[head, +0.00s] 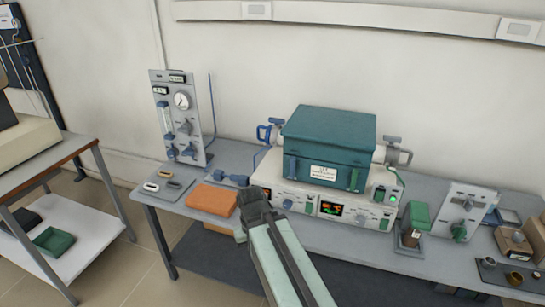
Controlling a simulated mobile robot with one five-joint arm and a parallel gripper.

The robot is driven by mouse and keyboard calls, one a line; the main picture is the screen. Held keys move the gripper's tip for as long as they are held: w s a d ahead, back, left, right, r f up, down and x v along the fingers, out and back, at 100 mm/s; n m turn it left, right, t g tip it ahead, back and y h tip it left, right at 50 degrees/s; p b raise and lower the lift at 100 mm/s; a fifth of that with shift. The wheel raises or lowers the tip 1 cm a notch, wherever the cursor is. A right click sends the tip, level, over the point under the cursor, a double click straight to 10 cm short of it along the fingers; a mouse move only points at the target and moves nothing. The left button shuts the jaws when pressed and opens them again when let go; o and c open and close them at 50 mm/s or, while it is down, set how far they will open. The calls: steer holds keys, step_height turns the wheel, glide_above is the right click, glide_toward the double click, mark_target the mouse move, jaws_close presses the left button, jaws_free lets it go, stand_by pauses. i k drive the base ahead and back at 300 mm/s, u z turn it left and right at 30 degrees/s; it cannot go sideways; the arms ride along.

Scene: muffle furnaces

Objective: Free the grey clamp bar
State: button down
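The teal furnace (328,130) sits on a white control base on the bench. A white tube end with a grey bar-like fitting (392,139) sticks out at its right. A blue clamp-like fitting (264,133) and a small grey one are at its left. I cannot tell for sure which part is the grey clamp bar. My gripper (251,195) is dark and in front of the base's left end, by the orange block, apart from these fittings. Its fingers are too small and dark to tell open from shut.
The control base (296,198) has lit displays. An orange block (212,199) and a gauge panel (182,115) are at left on the grey bench (398,262). A green-topped device (415,222) and a switch panel (466,210) are at right. A side table (85,225) stands far left.

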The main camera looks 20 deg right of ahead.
mark_target(391, 139)
steer(key=z, duration=1.1)
steer(key=k, duration=0.7)
steer(key=z, duration=0.25)
steer(key=i, duration=0.5)
